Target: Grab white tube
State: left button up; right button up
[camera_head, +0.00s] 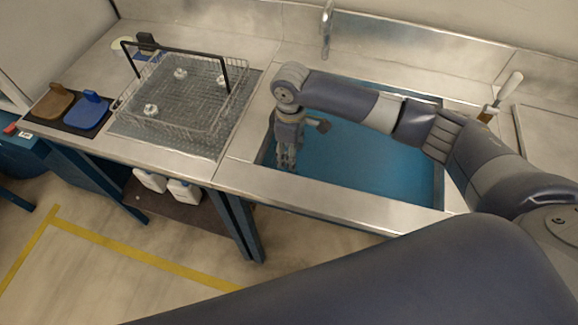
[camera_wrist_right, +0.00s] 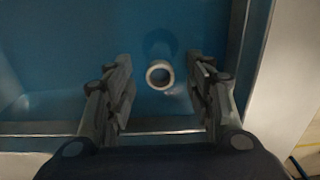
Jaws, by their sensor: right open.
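The white tube (camera_wrist_right: 160,74) shows end-on as a pale ring in the right wrist view, against the blue basin floor. My right gripper (camera_wrist_right: 161,88) is open, with one finger to each side of the tube and clear gaps between. I cannot tell how far the tube lies below the fingertips. In the head view my right gripper (camera_head: 287,168) points down into the left part of the blue sink (camera_head: 375,165), and the tube cannot be made out there. My left gripper is out of view.
A wire basket (camera_head: 178,130) with a black handle and several small white parts stands left of the sink. Brown (camera_head: 53,103) and blue (camera_head: 87,111) objects lie farther left. A faucet (camera_head: 327,25) rises behind. The sink's front rim (camera_head: 330,198) is close to my right gripper.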

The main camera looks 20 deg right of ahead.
jog(key=shift+w+a+f, duration=0.1)
jog(key=shift+a+f, duration=0.05)
jog(key=shift+f, duration=1.65)
grip_shut()
